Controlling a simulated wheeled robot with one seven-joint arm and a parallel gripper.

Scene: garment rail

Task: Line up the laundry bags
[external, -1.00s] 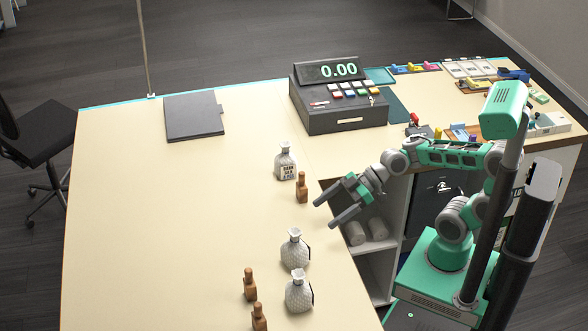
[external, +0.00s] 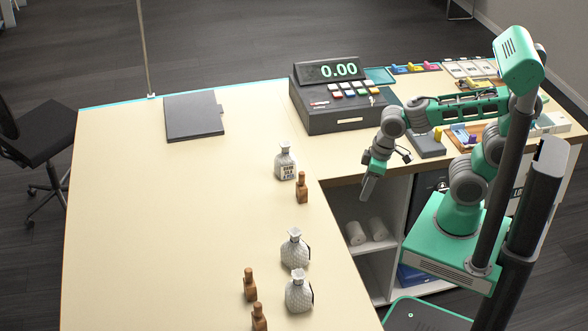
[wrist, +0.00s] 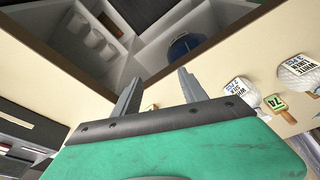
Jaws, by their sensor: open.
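Three white, bottle-shaped laundry bags stand upright on the cream counter. One bag (external: 285,162), its printed label facing the camera, stands apart farther back. A second bag (external: 294,251) and a third bag (external: 299,293) stand close together nearer the front. My gripper (external: 367,188) is off the counter's right edge, pointing down over the open shelves, apart from every bag. In the wrist view its two fingers (wrist: 160,88) are spread with nothing between them. That view also shows two labelled bags, one (wrist: 240,97) nearer and one (wrist: 299,73) at the right edge, its label reading white linen.
Brown wooden markers stand by the bags: one (external: 302,188) at the back bag, two others (external: 249,286) (external: 259,318) left of the front pair. A numbered marker (wrist: 274,103) shows in the wrist view. A cash register (external: 338,100) and dark folder (external: 194,117) lie farther back. The counter's left is clear.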

